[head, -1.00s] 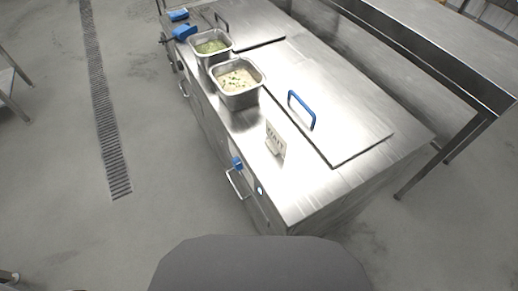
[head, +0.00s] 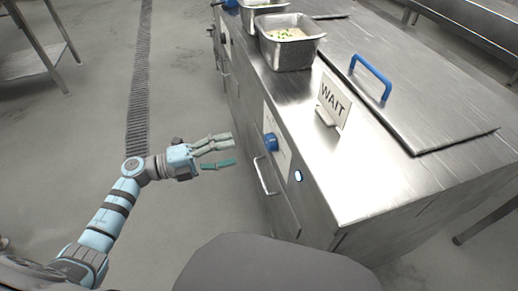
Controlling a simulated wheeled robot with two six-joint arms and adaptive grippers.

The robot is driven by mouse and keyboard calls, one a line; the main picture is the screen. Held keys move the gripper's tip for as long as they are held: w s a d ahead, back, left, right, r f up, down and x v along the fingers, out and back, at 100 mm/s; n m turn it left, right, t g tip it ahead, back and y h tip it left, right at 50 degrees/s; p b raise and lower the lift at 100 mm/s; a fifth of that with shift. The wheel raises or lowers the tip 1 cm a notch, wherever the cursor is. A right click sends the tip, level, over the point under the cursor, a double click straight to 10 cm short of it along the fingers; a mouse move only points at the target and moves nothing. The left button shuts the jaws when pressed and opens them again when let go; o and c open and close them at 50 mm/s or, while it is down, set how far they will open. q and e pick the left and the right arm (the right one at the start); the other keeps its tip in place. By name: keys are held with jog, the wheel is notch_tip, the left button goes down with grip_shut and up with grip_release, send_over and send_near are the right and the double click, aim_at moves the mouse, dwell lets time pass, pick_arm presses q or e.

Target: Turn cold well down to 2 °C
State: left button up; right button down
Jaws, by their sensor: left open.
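The cold well is a stainless-steel counter unit (head: 390,205) with a flat lid that has a blue handle (head: 371,76). On its front face is a blue knob (head: 270,142) on a pale panel. A small lit display (head: 298,176) sits to the right of the knob; its reading is too small to tell. My left gripper (head: 226,151) is open and empty in front of the unit, left of the knob and apart from it. My right gripper is not in view.
A WAIT sign (head: 333,100) stands on the counter's front edge. A steel pan of pale food with green bits (head: 290,52) sits behind it, with another pan (head: 262,8) beyond. A bar handle (head: 265,176) sticks out below the knob.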

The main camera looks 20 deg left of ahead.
aim_at(266, 144)
pick_arm(q)
jog(key=x, duration=0.8)
jog(key=shift+w+d+b, duration=0.15)
jog(key=shift+d+b, duration=0.05)
jog(key=shift+b, duration=0.2)
jog(key=shift+w+d, duration=0.2)
jog(key=shift+d, duration=0.15)
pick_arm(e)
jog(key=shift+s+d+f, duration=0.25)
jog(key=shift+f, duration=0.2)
pick_arm(q)
jog(key=c, duration=1.2)
jog(key=shift+o, duration=0.2)
jog(key=shift+f, duration=0.1)
jog(key=m+b, duration=0.2)
jog(key=m, duration=0.1)
jog(key=shift+f+m, duration=0.1)
jog(key=shift+m, duration=0.3)
jog(key=m+b, duration=0.2)
jog(key=m, duration=0.1)
jog(key=shift+m, duration=0.3)
jog(key=shift+m+b, duration=0.65)
jog(key=shift+m, duration=0.25)
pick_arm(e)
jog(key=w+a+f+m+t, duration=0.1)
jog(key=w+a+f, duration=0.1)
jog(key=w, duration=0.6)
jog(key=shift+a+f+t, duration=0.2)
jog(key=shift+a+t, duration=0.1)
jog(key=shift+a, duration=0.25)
